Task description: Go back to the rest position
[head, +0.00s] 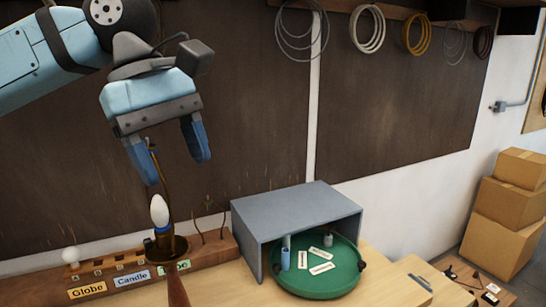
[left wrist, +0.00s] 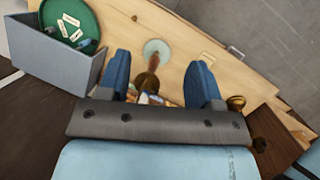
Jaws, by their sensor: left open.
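My left gripper (head: 176,168) is open, its two blue fingers pointing down, high above the left part of the bench. No object shows gripped between its fingers. In the left wrist view the open fingers (left wrist: 161,72) stand either side of a brown post seen below; I cannot tell its distance. In the head view, a white candle-shaped bulb (head: 160,211) stands upright on a brass lamp part (head: 168,247) below the gripper. A thin curved brass stem rises behind the bulb towards the left finger. My right gripper is in neither view.
A wooden rack (head: 213,247) with "Globe" and "Candle" labels stands at the bench's back left. A grey open-fronted box (head: 300,205) covers part of a green round tray (head: 318,285). Wire coils (head: 368,28) hang on the wall. Cardboard boxes (head: 510,211) are stacked at right.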

